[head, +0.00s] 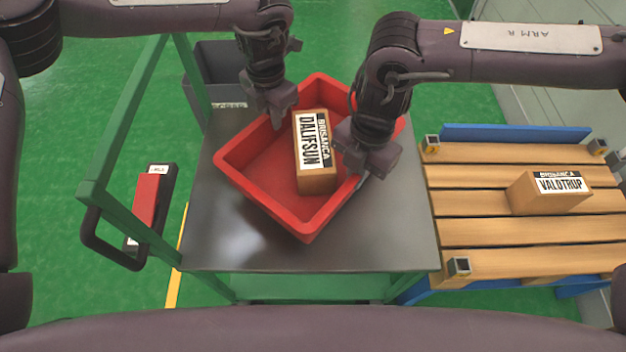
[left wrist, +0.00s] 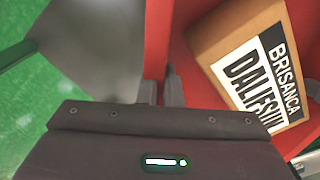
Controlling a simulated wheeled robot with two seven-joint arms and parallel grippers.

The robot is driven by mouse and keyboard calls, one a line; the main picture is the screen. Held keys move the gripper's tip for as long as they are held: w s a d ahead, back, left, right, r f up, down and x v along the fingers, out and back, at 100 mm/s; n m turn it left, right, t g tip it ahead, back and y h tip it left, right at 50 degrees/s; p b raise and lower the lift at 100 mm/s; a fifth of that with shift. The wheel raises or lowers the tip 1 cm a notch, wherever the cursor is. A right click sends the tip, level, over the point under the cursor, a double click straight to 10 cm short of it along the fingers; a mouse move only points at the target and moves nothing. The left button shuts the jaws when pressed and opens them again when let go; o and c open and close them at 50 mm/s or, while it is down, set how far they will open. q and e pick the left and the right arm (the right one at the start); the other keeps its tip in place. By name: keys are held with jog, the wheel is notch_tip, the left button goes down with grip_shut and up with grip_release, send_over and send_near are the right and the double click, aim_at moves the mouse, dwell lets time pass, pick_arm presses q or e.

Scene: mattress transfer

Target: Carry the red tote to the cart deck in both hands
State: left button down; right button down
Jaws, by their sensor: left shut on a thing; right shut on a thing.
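The red tote (head: 262,190) is over the dark grey cart deck (head: 215,250), turned at an angle to its edges. I cannot tell whether its bottom touches the deck. A brown box (head: 318,180) marked DALIFSUN lies inside it. My left gripper (head: 278,118) is shut on the tote's far-left wall. In the left wrist view, the fingers (left wrist: 160,92) straddle the red wall (left wrist: 157,40), with the box (left wrist: 225,45) to the right. My right gripper (head: 360,172) is shut on the right wall; its fingertips are mostly hidden.
The cart has a green frame and push handle (head: 120,130) on the left. A wooden pallet (head: 470,230) with a VALDTRUP box (head: 548,193) stands at the right. A grey bin (head: 215,65) sits behind the cart. A red-and-black object (head: 148,200) is left of it.

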aim_at(276, 138)
pick_arm(q)
jog(key=shift+r, duration=0.1)
pick_arm(e)
jog(key=shift+r, duration=0.1)
pick_arm(q)
jog(key=shift+f, duration=0.2)
pick_arm(e)
jog(key=shift+f, duration=0.2)
